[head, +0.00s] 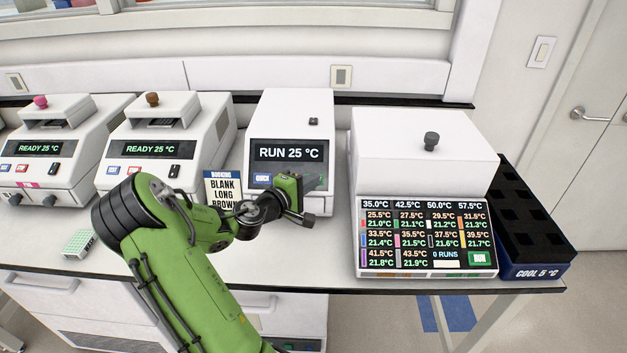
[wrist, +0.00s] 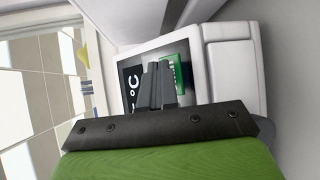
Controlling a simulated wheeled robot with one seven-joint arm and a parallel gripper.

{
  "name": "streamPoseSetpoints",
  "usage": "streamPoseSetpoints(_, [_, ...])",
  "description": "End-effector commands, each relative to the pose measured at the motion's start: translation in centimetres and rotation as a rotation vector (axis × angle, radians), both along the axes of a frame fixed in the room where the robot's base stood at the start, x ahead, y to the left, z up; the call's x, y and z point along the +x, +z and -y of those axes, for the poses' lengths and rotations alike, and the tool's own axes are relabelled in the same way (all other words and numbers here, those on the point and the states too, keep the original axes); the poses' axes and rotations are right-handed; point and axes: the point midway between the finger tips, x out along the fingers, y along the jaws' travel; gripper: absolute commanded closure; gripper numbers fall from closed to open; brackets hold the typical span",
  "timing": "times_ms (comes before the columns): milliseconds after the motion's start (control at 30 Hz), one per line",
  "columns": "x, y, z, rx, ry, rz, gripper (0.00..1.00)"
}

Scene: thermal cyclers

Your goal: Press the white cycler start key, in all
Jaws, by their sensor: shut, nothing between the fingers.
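A white cycler (head: 290,110) stands in the middle of the bench, its dark display (head: 288,152) reading "RUN 25 °C". My gripper (head: 303,190) is in front of its lower front panel and covers part of it. In the wrist view my gripper's fingers (wrist: 157,84) are together and empty, pointing at the panel. A green key (wrist: 177,66) shows just beside and partly behind the fingertips, next to the display's "°C" (wrist: 134,88). I cannot tell whether the fingertips touch the key. A small blue key (head: 262,179) shows left of my gripper.
Two white cyclers reading "READY 25 °C" (head: 150,148) stand at the left. A booking card (head: 222,188) stands beside my arm. A larger white unit (head: 420,150) with a multi-line screen and a black cooling rack (head: 525,215) are at the right. A tube plate (head: 79,244) lies at front left.

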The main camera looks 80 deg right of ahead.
Motion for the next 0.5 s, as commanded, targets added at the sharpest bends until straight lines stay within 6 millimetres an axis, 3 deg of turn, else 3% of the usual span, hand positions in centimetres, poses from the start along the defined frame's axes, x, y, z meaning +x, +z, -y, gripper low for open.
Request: streamPoseSetpoints(500, [-0.11, 0.61, -0.63, 0.001, 0.001, 0.002, 1.0])
